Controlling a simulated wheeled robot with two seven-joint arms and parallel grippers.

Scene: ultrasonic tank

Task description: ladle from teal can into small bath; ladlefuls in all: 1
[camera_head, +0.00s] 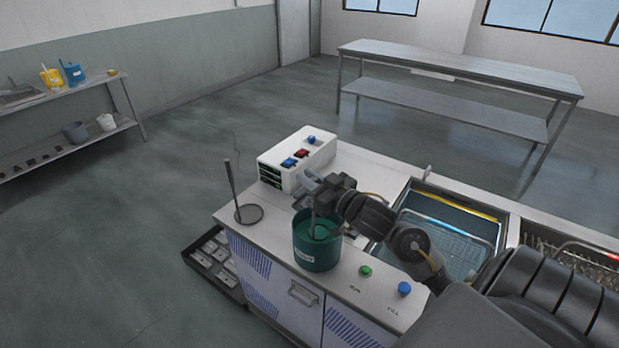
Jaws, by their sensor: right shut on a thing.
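The teal can (316,255) stands upright on the near part of the light worktop, with a pale label on its front. My right gripper (316,187) is above the can and shut on the ladle, whose thin grey handle (312,218) runs down into the can's mouth. The ladle's bowl is hard to make out inside the can. A bath (437,231) with blue liquid and a wire basket is sunk in the worktop to the right, partly hidden by my right arm. I cannot tell if it is the small bath. My left gripper is not in view.
A white control box (296,160) with coloured switches stands behind the can. A dark round dish (249,213) with an upright rod is to its left. Green (365,271) and blue (404,289) buttons lie to its right. Another basin (575,262) is at the right edge.

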